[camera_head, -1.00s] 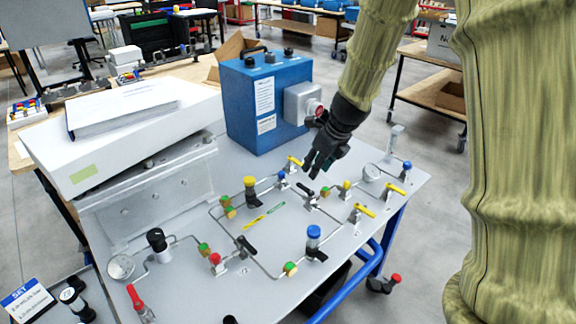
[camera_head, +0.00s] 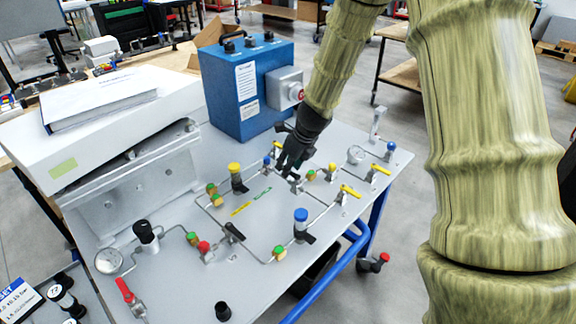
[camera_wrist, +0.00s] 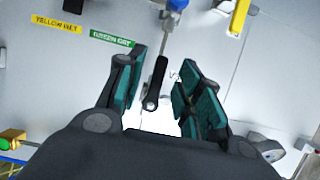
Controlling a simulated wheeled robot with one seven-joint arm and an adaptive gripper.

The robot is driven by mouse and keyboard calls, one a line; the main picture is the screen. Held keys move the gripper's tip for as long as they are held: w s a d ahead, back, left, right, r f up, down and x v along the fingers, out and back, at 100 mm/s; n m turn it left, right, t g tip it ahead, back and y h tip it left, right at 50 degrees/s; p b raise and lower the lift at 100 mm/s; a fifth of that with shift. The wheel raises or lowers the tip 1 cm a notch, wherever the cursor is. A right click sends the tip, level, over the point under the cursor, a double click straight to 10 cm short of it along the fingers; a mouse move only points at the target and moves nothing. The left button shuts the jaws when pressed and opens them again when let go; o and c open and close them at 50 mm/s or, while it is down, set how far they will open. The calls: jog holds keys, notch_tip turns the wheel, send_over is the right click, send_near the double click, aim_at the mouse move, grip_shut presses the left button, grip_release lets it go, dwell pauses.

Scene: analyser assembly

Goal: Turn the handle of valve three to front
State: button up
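A valve with a black lever handle (camera_wrist: 155,84) lies between my fingers in the wrist view; no number on it is readable. In the head view my gripper mostly hides this valve. My gripper (camera_wrist: 160,92) is open, with one teal-padded finger on each side of the handle and visible gaps. In the head view my gripper (camera_head: 289,170) is low over the grey panel (camera_head: 180,285), near its back middle. Whether the fingers reach down to handle level is unclear.
A blue box (camera_head: 246,88) stands behind my gripper. A blue-topped valve (camera_head: 301,222) stands in front. A yellow label (camera_wrist: 56,24) and a green label (camera_wrist: 112,39) lie left of the handle.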

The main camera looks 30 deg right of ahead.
jog(key=shift+w+a+f, duration=0.1)
jog(key=shift+w+f, duration=0.3)
jog(key=shift+f, duration=0.15)
jog(key=shift+s+r, duration=0.15)
jog(key=shift+s, duration=0.05)
jog(key=shift+c, duration=0.4)
jog(key=shift+w, duration=0.1)
grip_shut()
